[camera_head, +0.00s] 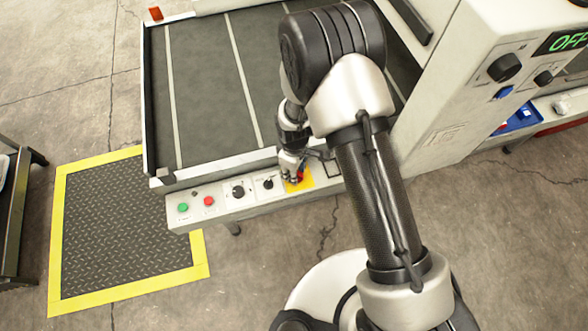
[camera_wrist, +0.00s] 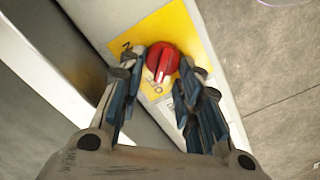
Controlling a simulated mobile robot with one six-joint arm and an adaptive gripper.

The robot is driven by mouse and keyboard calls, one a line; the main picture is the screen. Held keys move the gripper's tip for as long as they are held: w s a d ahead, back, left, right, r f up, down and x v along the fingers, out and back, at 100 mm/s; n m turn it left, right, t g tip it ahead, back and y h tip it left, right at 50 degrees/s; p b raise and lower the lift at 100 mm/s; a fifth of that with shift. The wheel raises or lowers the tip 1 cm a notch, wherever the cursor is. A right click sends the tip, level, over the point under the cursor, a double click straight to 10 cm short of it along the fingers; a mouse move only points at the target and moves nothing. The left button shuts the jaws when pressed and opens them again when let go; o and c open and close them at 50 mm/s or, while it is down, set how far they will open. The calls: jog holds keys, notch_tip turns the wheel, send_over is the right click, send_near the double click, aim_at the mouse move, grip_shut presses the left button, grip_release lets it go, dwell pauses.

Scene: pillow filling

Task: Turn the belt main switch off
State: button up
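The belt main switch (camera_wrist: 163,62) is a red rotary knob on a yellow plate (camera_wrist: 185,27), with part of its lettering showing in the wrist view. My gripper (camera_wrist: 167,75) is over the knob, with one finger on each side of it. The fingers stand apart, and gaps seem to show between them and the knob; contact is not clear. In the head view the switch (camera_head: 299,176) is partly hidden behind my gripper (camera_head: 291,174), at the right part of the control strip.
The control strip (camera_head: 222,217) also carries a green button (camera_head: 183,208), a red button (camera_head: 209,201) and two black knobs (camera_head: 238,192). The belt (camera_head: 200,100) lies behind it. A white cabinet with an OFF display (camera_head: 568,41) stands at the right. A yellow-edged mat (camera_head: 120,230) lies on the floor.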

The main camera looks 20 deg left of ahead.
jog(key=shift+o, duration=1.3)
notch_tip(320, 180, up, 12)
